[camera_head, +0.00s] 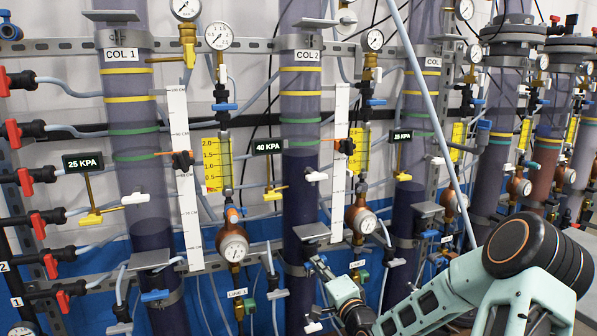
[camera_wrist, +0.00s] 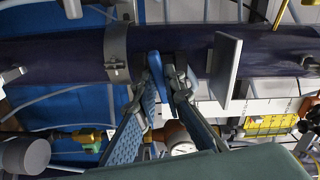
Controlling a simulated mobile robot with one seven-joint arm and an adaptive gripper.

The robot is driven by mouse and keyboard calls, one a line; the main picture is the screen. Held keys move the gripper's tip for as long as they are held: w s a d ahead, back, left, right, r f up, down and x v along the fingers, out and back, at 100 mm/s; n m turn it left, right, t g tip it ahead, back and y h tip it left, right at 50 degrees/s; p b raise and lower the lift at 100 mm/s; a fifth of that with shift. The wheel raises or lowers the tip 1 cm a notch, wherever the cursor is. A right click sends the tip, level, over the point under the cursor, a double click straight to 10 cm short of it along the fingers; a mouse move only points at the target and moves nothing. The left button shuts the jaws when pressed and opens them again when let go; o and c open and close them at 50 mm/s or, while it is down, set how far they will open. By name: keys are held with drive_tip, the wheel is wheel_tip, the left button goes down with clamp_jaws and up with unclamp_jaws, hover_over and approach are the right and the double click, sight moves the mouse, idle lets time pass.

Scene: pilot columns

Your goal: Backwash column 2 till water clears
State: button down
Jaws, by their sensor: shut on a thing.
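Column 2 (camera_head: 302,210) is a clear tube labelled COL 2 (camera_head: 307,55). Its lower part is dark purple up to about the height of the 40 KPA sign (camera_head: 268,147); the upper part is paler, with yellow and green bands. My gripper (camera_head: 318,264) is at the lower right side of column 2. In the wrist view the column (camera_wrist: 60,62) lies sideways, and my gripper (camera_wrist: 165,90) has its fingers on both sides of a blue valve handle (camera_wrist: 156,72), shut on it. The handle's valve body is partly hidden by the fingers.
A gauge (camera_head: 232,245) on copper-coloured fittings stands left of column 2, and another gauge (camera_head: 365,222) stands right. White rulers (camera_head: 184,180) and yellow flow scales (camera_head: 216,165) flank the columns. Thin hoses cross around. Column 1 (camera_head: 140,200) stands left. Red-handled valves (camera_head: 12,133) line the left edge.

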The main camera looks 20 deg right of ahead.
idle(0.3)
drive_tip(key=shift+m+p, duration=0.85)
drive_tip(key=shift+m, duration=0.35)
drive_tip(key=c, duration=1.9)
unclamp_jaws()
drive_tip(key=shift+c, duration=0.2)
drive_tip(key=s+p, duration=0.1)
drive_tip(key=s, duration=0.7)
drive_tip(key=shift+d, duration=0.15)
